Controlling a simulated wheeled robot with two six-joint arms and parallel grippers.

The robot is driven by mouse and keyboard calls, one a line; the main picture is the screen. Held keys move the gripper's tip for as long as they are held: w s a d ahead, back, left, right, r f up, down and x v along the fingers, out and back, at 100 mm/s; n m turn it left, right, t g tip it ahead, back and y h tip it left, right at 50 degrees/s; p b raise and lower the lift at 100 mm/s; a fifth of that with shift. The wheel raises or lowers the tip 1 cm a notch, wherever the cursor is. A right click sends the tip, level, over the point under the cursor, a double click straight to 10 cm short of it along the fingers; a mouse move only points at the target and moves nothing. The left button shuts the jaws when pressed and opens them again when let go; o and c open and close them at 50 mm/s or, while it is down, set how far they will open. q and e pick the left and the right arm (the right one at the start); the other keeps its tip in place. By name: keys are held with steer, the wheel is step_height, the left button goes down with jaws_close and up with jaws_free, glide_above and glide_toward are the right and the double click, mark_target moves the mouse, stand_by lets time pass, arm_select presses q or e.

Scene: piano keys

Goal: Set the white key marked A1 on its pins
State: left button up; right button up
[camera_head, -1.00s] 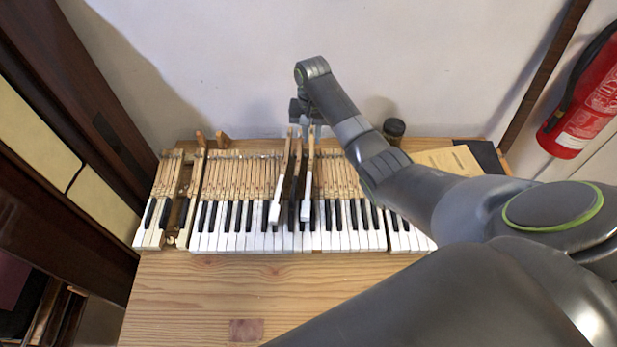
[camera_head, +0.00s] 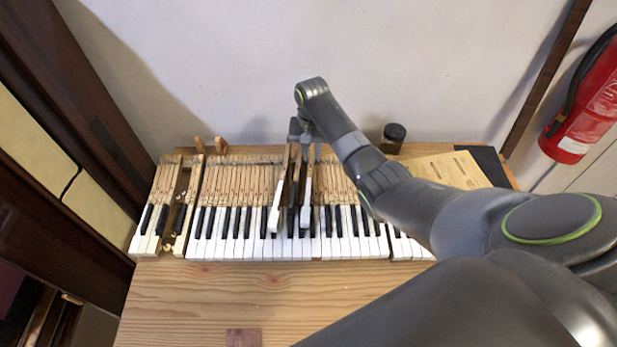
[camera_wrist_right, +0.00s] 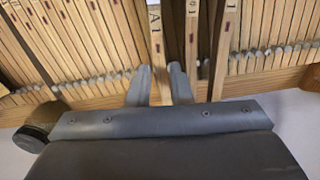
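The white key marked A1 (camera_wrist_right: 155,30) passes between the fingertips of my right gripper (camera_wrist_right: 160,75) in the right wrist view. The fingers stand on either side of its wooden tail and look open, with little clearance. In the head view my right gripper (camera_head: 302,130) is over the tails of the raised keys. The right-hand raised white key (camera_head: 306,212), which seems to be A1, stands above the neighbouring keys. Its pins are hidden. My left gripper is out of view.
Beside A1 stand a raised dark key (camera_head: 293,215) and another raised white key (camera_head: 275,212). A dark jar (camera_head: 393,135) and a paper sheet (camera_head: 445,168) lie behind the keyboard on the right.

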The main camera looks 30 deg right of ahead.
steer(key=shift+f, duration=0.85)
steer(key=shift+c, duration=0.3)
jaws_close()
